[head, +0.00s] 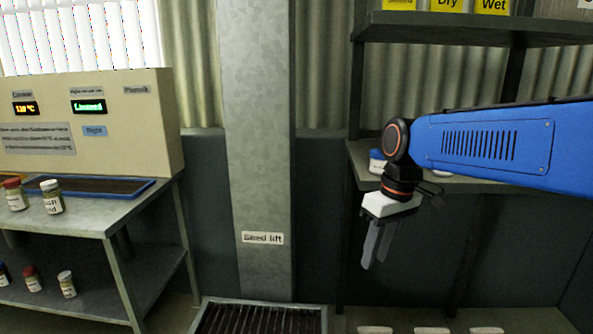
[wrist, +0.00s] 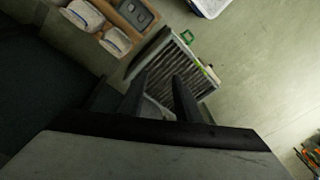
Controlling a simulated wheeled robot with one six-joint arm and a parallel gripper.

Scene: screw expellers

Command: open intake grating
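The intake grating (head: 262,319), a dark slatted grille in a pale frame, lies at floor level at the foot of the seed lift column (head: 258,150). Only its far part shows in the head view. In the wrist view the grating (wrist: 168,68) lies beyond my fingertips and looks flat in its frame. My gripper (head: 374,262) hangs fingers down, right of the column and above the grating's level. In the wrist view my gripper (wrist: 160,78) has its two dark fingers apart with nothing between them. The fingers hide part of the grating.
A bench (head: 115,212) with jars and a blue-rimmed tray (head: 145,194) stands left. A shelf rack (head: 478,184) stands behind my arm. Pale sacks (wrist: 80,15) lie by the grating. A small green square (wrist: 187,36) sits near its edge. Floor (wrist: 255,70) beside it is clear.

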